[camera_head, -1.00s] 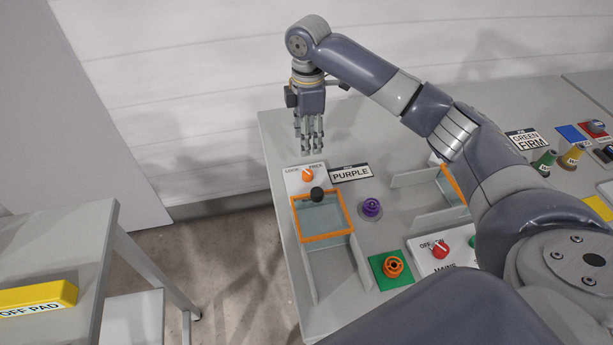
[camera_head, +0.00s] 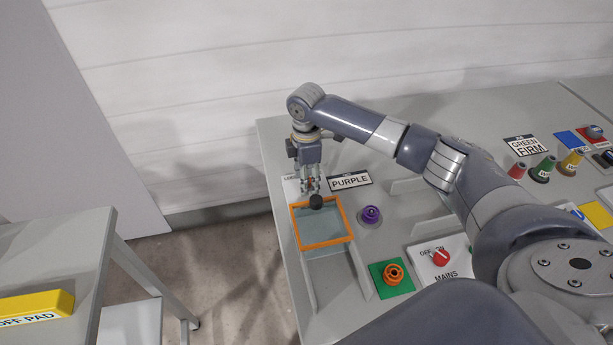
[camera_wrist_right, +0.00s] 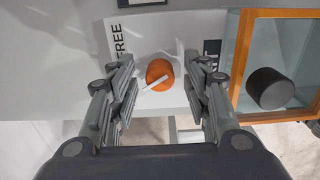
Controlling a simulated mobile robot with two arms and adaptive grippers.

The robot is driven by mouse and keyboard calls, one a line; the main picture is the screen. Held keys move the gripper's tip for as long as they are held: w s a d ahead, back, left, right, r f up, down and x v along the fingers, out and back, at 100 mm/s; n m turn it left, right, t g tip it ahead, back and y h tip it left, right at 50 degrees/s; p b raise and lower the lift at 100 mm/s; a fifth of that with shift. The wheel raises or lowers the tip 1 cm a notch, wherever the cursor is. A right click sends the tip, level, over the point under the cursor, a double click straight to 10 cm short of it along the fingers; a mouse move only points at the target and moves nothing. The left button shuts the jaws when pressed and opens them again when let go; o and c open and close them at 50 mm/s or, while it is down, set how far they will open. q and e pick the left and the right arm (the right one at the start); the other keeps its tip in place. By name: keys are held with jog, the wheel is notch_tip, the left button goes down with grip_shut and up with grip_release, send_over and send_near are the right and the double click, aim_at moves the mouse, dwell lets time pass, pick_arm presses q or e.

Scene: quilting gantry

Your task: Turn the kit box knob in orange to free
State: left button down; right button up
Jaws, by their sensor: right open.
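The kit box knob is a small round orange knob (camera_wrist_right: 158,73) with a white pointer line, set on a white plate (camera_wrist_right: 180,30). The word FREE is on its left in the right wrist view; the word on its right is partly hidden. The pointer lies slanted across the knob. My right gripper (camera_wrist_right: 157,88) is open, its fingers on either side of the knob with gaps. In the head view my right gripper (camera_head: 311,188) points down over the plate and mostly hides the knob. My left gripper is not in view.
The kit box (camera_head: 326,243) has an orange frame, a clear lid and a black round handle (camera_head: 316,202) close to my fingers. A PURPLE sign (camera_head: 350,181) and a purple knob (camera_head: 370,214) stand to the right. A side table (camera_head: 95,235) is at left.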

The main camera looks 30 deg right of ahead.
jog(key=shift+c, duration=0.3)
grip_shut()
jog(key=shift+r+m+p, duration=0.15)
jog(key=shift+m+p, duration=0.25)
jog(key=shift+p, duration=0.45)
jog(key=m+p, duration=0.5)
jog(key=p, duration=0.2)
jog(key=shift+m, duration=0.4)
jog(key=m+p, duration=0.3)
jog(key=shift+m+p, duration=0.8)
jog(key=shift+m, duration=0.3)
jog(key=shift+f, duration=0.2)
